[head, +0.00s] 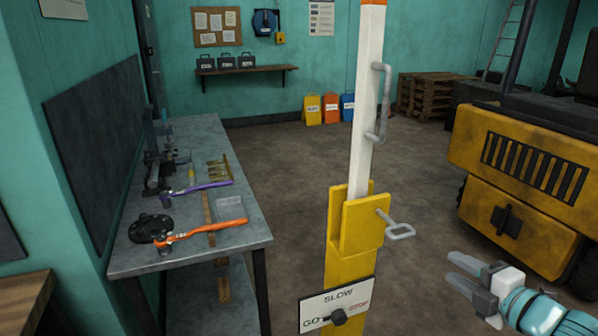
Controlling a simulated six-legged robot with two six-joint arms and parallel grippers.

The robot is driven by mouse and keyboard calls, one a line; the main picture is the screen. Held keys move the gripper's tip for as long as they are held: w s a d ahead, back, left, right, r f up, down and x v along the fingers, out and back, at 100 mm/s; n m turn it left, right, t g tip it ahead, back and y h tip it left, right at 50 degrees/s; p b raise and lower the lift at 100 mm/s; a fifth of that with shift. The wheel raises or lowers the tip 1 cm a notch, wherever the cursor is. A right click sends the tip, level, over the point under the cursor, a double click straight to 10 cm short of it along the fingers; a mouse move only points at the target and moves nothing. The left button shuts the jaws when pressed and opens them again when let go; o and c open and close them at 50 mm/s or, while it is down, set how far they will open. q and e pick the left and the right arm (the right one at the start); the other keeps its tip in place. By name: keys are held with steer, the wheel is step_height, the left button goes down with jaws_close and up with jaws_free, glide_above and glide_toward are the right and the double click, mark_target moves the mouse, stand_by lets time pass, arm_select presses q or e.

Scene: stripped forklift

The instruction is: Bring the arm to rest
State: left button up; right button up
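A white arm (366,100) with an orange top end stands nearly upright, with its lower end in a yellow bracket (362,222). A grey bar handle (381,100) is fixed to the arm's right side. A grey pin with a loop handle (400,229) sticks out to the right of the bracket. Below, a plate (318,298) reads SLOW, GO and STOP, with a dark knob (338,317) on it. My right gripper (451,268) is at the lower right, its fingers apart and nothing between them, clear of the pin and the arm. My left gripper is out of view.
A grey workbench (256,232) with tools, including an orange-handled hammer (200,232), stands on the left. A yellow forklift body (520,170) is on the right, behind my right gripper. Open floor (285,150) lies between. Pallets (437,97) are at the back.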

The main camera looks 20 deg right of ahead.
steer(key=w+a+f+m+g+y+p, duration=0.1)
steer(key=w+a+f+m+g+y, duration=0.15)
steer(key=a+f, duration=0.9)
steer(key=w+a+f+m+g+y+p, duration=0.1)
steer(key=w+a+f+m+g+y, duration=0.2)
steer(key=a+f, duration=0.9)
steer(key=s+a+f+m+g, duration=0.5)
steer(key=s+a+f, duration=0.2)
steer(key=s+f, duration=0.15)
steer(key=s+f+m+g+h, duration=0.3)
steer(key=s+f+m+g, duration=0.1)
steer(key=s+m, duration=0.6)
steer(key=shift+s+f+p, duration=0.45)
steer(key=shift+s+f, duration=0.3)
steer(key=shift+f, duration=0.15)
